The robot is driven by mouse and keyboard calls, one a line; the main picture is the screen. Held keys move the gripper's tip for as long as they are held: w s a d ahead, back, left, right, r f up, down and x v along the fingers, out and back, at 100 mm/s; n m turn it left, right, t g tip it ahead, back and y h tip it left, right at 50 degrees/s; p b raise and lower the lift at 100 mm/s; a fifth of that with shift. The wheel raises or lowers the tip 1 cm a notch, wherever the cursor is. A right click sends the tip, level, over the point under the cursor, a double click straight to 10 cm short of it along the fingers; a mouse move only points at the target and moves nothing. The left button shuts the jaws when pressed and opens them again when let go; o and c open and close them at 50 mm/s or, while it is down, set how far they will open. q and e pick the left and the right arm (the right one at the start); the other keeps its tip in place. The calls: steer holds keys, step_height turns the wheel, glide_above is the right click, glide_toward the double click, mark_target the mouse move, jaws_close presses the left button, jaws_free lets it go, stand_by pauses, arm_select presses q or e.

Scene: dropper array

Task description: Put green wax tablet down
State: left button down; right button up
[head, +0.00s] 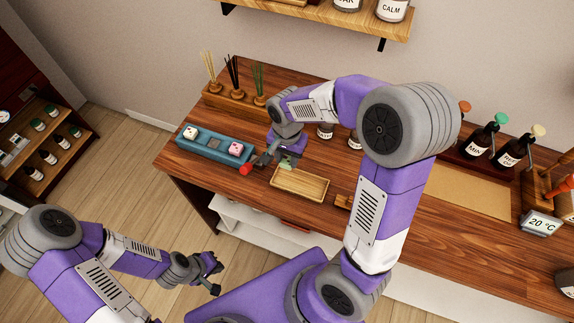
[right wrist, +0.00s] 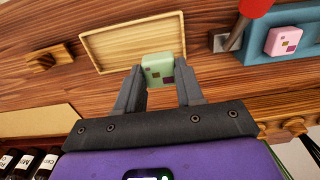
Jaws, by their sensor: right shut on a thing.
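The green wax tablet (head: 286,164) is a pale green block with darker specks. My right gripper (head: 283,159) is shut on it. In the right wrist view the tablet (right wrist: 158,69) sits between the two fingertips (right wrist: 160,80) and overlaps the near rim of a shallow wooden tray (right wrist: 100,63). In the head view it is by the upper left rim of that tray (head: 318,199); whether it touches the tray or table is unclear. The tray looks empty. My left gripper (head: 214,276) is open and empty, low in front of the table.
A blue holder (head: 204,145) left of the tray carries a white tablet (head: 190,132) and a pink tablet (head: 236,149), with a bare slot between. A red-handled tool (head: 246,169) lies beside it. Reed sticks (head: 232,75) and dropper bottles (head: 480,141) stand behind.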

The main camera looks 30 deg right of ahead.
mark_target(289, 162)
steer(key=f, duration=0.3)
steer(key=shift+s+f, duration=0.2)
steer(key=shift+s, duration=0.2)
arm_select(q)
steer(key=shift+s+f+b, duration=0.2)
steer(key=shift+f+b, duration=0.45)
steer(key=shift+f, duration=0.1)
arm_select(e)
steer(key=shift+w+f, duration=0.15)
steer(key=shift+f, duration=2.15)
arm_select(q)
steer(key=shift+f, duration=0.1)
arm_select(e)
steer(key=shift+f, duration=0.1)
steer(key=o, duration=0.8)
step_height(289, 162, up, 12)
steer(key=shift+r+p, duration=0.15)
steer(key=shift+p, duration=1.05)
arm_select(q)
step_height(289, 162, up, 2)
steer(key=shift+r, duration=0.25)
